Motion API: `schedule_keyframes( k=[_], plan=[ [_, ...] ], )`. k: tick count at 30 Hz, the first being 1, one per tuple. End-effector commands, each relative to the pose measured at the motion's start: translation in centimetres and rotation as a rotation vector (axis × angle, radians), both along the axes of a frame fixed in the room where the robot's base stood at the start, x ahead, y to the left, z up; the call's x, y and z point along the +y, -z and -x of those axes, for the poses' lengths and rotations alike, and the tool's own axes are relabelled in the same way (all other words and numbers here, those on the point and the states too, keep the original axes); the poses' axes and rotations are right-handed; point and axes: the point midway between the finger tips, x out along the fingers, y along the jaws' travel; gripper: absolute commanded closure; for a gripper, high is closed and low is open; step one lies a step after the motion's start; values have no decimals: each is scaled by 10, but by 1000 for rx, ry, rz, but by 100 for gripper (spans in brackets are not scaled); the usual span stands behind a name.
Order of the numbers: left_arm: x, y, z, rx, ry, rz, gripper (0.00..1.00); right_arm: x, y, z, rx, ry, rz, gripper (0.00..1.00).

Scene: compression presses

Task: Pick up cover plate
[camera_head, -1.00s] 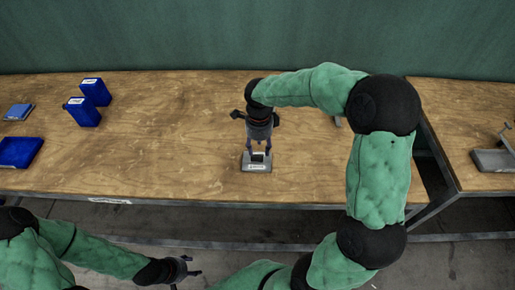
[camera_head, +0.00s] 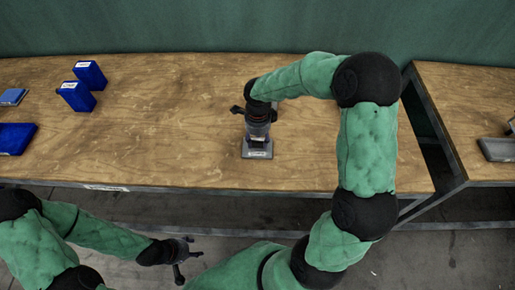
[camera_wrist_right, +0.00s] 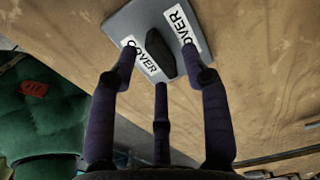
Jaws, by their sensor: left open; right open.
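The cover plate (camera_head: 257,154) is a grey rectangular plate with white "COVER" labels, lying flat near the table's front edge. In the right wrist view the plate (camera_wrist_right: 197,60) shows a black raised handle (camera_wrist_right: 160,54) at its middle. My right gripper (camera_head: 258,141) points down just over the plate. Its three fingers are open, with the handle between or just beyond the tips; I cannot tell whether they touch it. In the head view the gripper hides the handle. My left gripper (camera_head: 189,263) is open and empty, low in front of the table.
Two upright blue boxes (camera_head: 77,96) stand at the table's left, with flatter blue items (camera_head: 16,138) at the far left edge. A second table (camera_head: 462,120) stands right of a gap, with a grey metal part (camera_head: 497,149) on it. The wood around the plate is mostly clear.

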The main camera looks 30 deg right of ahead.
Motion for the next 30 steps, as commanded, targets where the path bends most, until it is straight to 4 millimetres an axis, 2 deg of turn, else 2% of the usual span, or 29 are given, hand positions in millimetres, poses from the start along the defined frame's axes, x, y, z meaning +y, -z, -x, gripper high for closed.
schedule_keyframes(
  k=[1, 5, 12, 13, 18, 30],
  plan=[
    [0, 6, 0, 0, 0, 0, 45, 3, 12, 0, 3, -1, -1, 52],
    [0, 9, 0, 0, 0, 0, 45, 1, 26, 0, 2, 1, -1, 52],
    [0, 8, 0, 0, 0, 0, 45, 1, 27, 0, 0, 1, 0, 52],
    [0, 8, 0, 0, 0, 0, 45, 1, 27, 0, 0, 1, 0, 55],
    [0, 8, 0, 0, 0, 0, 45, 1, 27, 0, 0, 1, 0, 100],
    [0, 8, 0, 0, 0, 0, 45, 1, 25, -1, -2, 1, 0, 100]
  ],
)
